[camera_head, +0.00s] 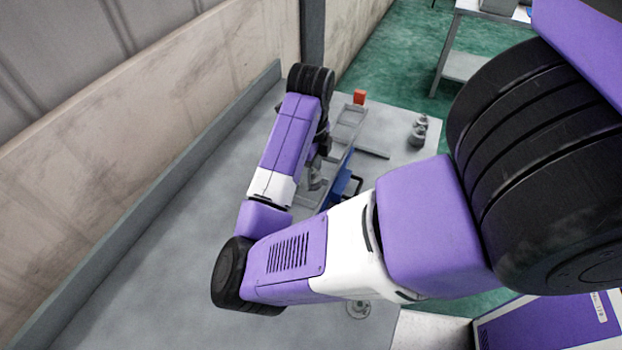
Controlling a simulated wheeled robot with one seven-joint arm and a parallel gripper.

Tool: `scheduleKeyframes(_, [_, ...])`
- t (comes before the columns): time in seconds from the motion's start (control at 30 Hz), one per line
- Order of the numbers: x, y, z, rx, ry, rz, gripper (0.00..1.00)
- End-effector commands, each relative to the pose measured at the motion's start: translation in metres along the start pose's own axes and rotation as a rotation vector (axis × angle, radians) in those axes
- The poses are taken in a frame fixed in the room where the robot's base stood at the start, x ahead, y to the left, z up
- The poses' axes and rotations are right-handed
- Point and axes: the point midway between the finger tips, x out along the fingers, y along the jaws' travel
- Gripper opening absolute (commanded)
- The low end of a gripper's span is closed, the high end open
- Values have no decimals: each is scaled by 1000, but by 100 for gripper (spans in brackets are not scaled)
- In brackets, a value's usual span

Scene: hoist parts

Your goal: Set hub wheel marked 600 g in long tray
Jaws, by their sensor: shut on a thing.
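My gripper (321,158) is largely hidden behind my own purple forearm; only a dark part of it shows, above the table. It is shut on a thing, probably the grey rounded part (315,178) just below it. No 600 g mark can be read, so I cannot tell whether this is the hub wheel. A long narrow blue piece (338,187) lies beside it, partly covered by my arm. A shallow grey tray-like frame (351,114) lies farther back. I cannot tell which of these is the long tray.
Stacked grey weights (418,131) stand near the right edge. A small round metal part (358,309) lies at the front. A wall borders the left; the table's left part is clear.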

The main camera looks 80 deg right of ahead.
Motion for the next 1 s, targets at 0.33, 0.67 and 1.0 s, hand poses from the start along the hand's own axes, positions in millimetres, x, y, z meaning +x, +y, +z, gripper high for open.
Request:
scheduleKeyframes(0.33, [32, 0, 1, -2, -1, 0, 0])
scheduleKeyframes(0.67, [36, 0, 0, -1, 0, 1, 53])
scheduleKeyframes(1.0, [35, 0, 0, -1, 0, 1, 73])
